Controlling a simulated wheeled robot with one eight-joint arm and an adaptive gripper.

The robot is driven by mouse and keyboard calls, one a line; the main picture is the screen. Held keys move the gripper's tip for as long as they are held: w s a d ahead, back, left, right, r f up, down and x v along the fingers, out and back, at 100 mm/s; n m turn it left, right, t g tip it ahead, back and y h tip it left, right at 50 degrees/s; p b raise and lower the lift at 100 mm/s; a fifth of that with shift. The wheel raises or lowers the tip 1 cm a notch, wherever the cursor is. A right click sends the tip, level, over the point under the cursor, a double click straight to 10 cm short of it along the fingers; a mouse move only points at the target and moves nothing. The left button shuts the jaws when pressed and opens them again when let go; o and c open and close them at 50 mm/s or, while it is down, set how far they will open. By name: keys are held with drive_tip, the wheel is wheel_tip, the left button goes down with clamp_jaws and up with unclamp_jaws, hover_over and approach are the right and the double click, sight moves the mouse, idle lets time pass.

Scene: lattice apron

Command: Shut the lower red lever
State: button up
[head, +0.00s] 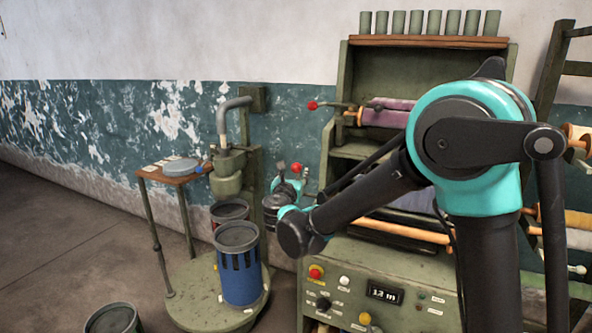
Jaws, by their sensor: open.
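The lower red lever shows as a small red knob (297,168) at the left side of the green machine. Its rod and pivot are hidden or too small to make out. My gripper (282,167) is small in the head view, at the end of my dark and teal wrist, just left of the red knob. It looks open, and nothing shows between its fingers. I cannot tell whether it touches the knob. A second, upper red lever (313,105) sticks out to the left higher up, beside a purple roll.
The green machine (345,255) has a front panel with buttons and a display. A blue slotted can (239,275) stands on a round green platform (190,305). A small wooden table (165,172) stands further left. Bare floor lies at the far left.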

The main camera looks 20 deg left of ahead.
sight(295, 170)
drive_tip(key=shift+w+a, duration=0.2)
drive_tip(key=shift+w, duration=0.7)
drive_tip(key=shift+w+a, duration=0.15)
drive_tip(key=shift+w, duration=0.75)
drive_tip(key=shift+c, duration=0.3)
clamp_jaws()
